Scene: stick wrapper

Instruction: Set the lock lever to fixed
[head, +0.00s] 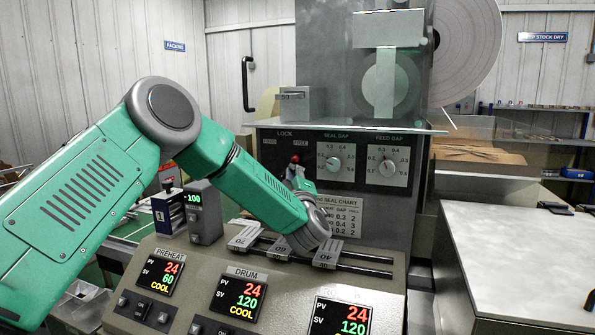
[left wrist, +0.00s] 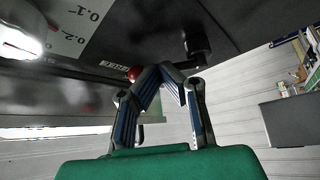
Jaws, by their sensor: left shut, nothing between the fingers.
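The lock lever's red knob (head: 295,158) shows on the dark panel of the machine, below the LOCK heading and near the right-hand label, which looks like FREE. The rest of the lever is mostly hidden behind my left arm in the head view. My left gripper (head: 299,174) is up at the panel just below the knob, largely covered by its own wrist. In the left wrist view its fingers (left wrist: 160,72) are shut together and empty. The red knob (left wrist: 133,73) is right beside the left finger there; I cannot tell whether they touch. My right gripper is not in view.
The SEAL GAP dial (head: 333,163) and FEED GAP dial (head: 387,168) are right of the lever. A seal chart (head: 345,215) and sliding blocks on rails (head: 365,258) lie below. A console with displays (head: 245,298) is in front. A pale table (head: 530,250) is at right.

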